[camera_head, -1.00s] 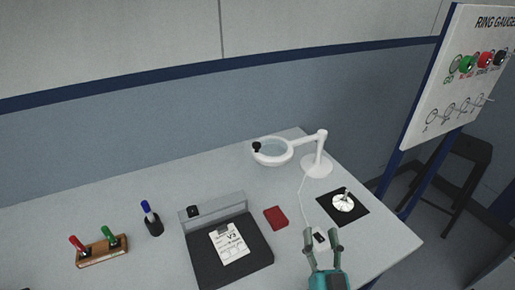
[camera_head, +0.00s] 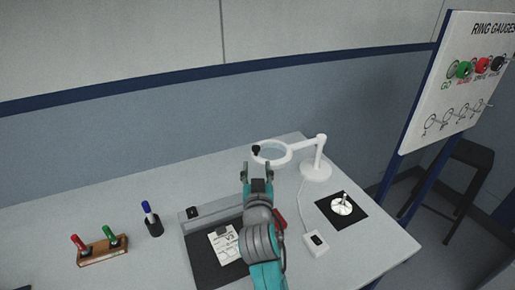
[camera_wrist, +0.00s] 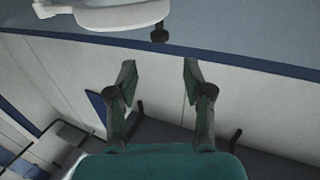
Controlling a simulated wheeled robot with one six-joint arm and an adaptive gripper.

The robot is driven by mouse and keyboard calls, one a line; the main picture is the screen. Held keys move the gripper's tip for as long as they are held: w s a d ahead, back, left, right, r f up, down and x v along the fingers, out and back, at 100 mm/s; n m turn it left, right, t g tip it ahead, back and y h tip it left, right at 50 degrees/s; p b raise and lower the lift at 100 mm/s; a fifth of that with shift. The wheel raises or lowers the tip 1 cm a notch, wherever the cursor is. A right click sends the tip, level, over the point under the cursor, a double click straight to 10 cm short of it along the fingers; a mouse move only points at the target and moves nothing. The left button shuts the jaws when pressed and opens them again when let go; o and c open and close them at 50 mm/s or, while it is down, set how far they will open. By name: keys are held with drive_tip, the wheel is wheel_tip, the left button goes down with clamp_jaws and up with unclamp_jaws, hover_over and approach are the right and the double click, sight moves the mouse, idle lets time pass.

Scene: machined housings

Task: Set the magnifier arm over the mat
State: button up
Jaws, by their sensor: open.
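The white magnifier arm (camera_head: 303,146) reaches left from its post and round base (camera_head: 316,171) at the back right of the table. Its ring lens (camera_head: 271,152) has a black knob (camera_head: 256,150) on its left side. The dark mat (camera_head: 341,210) lies right of the base, with a shiny metal part (camera_head: 342,204) on it; the lens is not over it. My gripper (camera_head: 257,170) is open and empty, just in front of the ring and below the knob in the picture. In the wrist view, the ring (camera_wrist: 115,17) and knob (camera_wrist: 159,34) show above my open fingers (camera_wrist: 160,75).
A black tray (camera_head: 207,268) with a paper card (camera_head: 225,245) is partly hidden by my arm. A white switch box (camera_head: 315,244) with a cord sits front right. A marker rack (camera_head: 102,250) and pen cup (camera_head: 153,226) stand left. A gauge board (camera_head: 445,90) stands right.

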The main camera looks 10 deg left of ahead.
sight(256, 150)
drive_tip(key=x, duration=1)
drive_tip(key=shift+w, duration=0.25)
clamp_jaws()
